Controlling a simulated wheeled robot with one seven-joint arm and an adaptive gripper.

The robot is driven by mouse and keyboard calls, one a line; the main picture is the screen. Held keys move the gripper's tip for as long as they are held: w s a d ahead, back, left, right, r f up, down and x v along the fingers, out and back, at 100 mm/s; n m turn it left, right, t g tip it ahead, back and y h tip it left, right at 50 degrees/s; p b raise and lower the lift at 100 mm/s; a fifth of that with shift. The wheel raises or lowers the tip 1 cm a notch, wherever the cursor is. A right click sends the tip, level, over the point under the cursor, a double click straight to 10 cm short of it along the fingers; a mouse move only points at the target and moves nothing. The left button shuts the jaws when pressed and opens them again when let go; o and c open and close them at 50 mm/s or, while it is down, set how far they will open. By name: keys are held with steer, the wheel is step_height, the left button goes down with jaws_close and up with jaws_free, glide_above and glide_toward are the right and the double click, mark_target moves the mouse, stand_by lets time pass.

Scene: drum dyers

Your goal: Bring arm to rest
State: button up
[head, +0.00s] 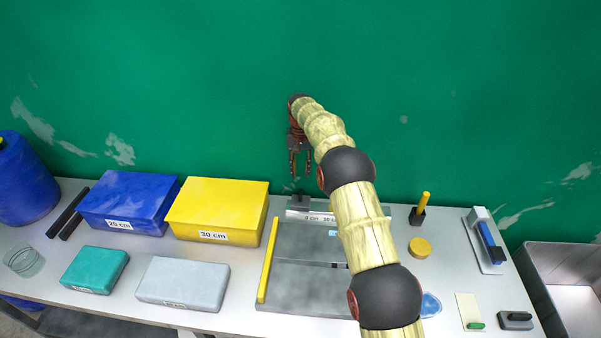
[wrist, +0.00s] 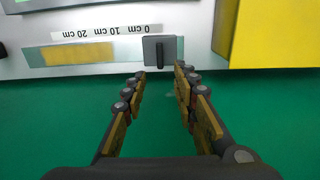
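My arm reaches out over the table, and my gripper (head: 300,163) hangs at its far end, pointing down in front of the green wall. In the wrist view my gripper (wrist: 160,85) has its two fingers apart with nothing between them. Beyond the fingertips is a dark block with a handle (wrist: 160,50) at the end of a ruled strip marked 0, 10 and 20 cm. The gripper appears to be above the back edge of the table, touching nothing.
The table (head: 235,255) holds a blue box (head: 128,195), a yellow box (head: 225,200), a teal box (head: 95,268) and a grey box (head: 183,282). A grey board with a yellow bar (head: 268,260) lies under my arm. A blue drum (head: 20,180) stands left; a metal bin (head: 570,285) stands right.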

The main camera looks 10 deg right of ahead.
stand_by(0.3)
steer(key=s+f+n, duration=0.1)
steer(key=s+f, duration=0.3)
steer(key=f, duration=0.1)
steer(key=s+r+n+t+b, duration=0.1)
steer(key=s+r, duration=0.5)
steer(key=s, duration=1)
steer(key=s+r+t+b, duration=0.2)
steer(key=s+r+b, duration=0.3)
steer(key=s, duration=1.2)
steer(key=s+r+n+t+b, duration=0.1)
steer(key=s+r, duration=0.7)
steer(key=s, duration=0.9)
steer(key=shift+s+n+t+b, duration=0.3)
steer(key=shift+t+b, duration=0.5)
steer(key=shift+b, duration=0.2)
steer(key=shift+w, duration=0.1)
